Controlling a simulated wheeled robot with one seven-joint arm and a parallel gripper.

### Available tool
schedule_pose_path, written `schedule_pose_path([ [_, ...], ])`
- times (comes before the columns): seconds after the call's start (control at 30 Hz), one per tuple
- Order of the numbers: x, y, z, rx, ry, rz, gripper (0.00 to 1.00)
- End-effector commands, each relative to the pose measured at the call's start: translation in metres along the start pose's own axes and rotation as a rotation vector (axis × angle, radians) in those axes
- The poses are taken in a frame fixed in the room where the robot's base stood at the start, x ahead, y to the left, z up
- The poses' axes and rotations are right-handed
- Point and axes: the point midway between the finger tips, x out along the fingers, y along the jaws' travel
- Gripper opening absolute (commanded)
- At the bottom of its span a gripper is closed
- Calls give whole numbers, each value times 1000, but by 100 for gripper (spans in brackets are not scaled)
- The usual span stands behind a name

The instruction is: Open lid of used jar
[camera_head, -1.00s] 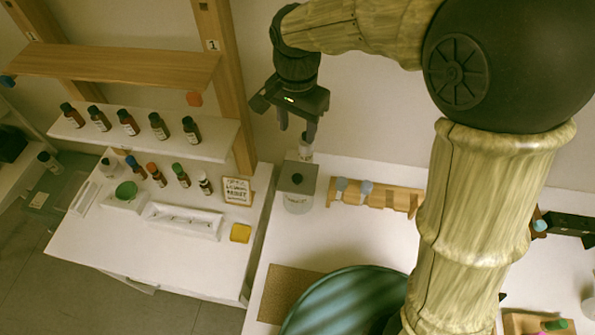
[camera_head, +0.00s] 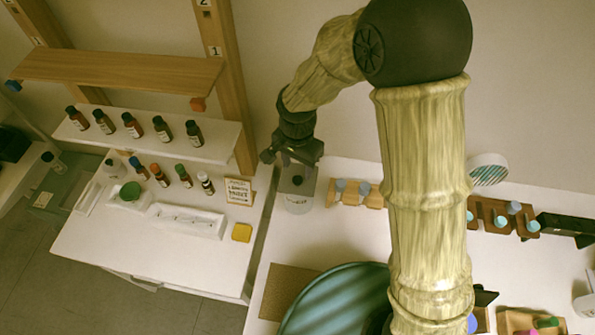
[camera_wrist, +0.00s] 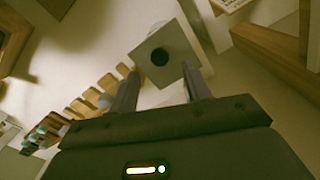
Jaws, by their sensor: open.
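The used jar (camera_head: 298,203) is a clear jar with a pale label, standing near the left end of the right-hand white table. Its square grey lid (camera_head: 309,184) has a round dark knob (camera_head: 297,180). In the wrist view the lid (camera_wrist: 172,44) lies just beyond the fingertips, with the dark knob (camera_wrist: 160,57) facing me. My gripper (camera_head: 283,163) points down just above the lid, its fingers partly hiding the lid's far side. In the wrist view my gripper (camera_wrist: 161,80) is open, with the knob between the two finger lines and nothing held.
A wooden rack (camera_head: 350,194) with light-blue-topped items stands close to the right of the jar. A teal round tray (camera_head: 345,298) lies in front. A shelf (camera_head: 150,135) with several brown bottles stands at left. Bare table lies between jar and tray.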

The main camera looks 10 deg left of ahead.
Motion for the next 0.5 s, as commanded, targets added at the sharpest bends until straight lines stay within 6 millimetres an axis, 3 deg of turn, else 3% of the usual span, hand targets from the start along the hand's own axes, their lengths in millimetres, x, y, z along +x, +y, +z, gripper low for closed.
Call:
schedule_pose_path([
  [0.23, 35, 0, 1, -1, -2, 3, 48],
  [0.5, 48, 0, 0, -1, 0, 0, 48],
])
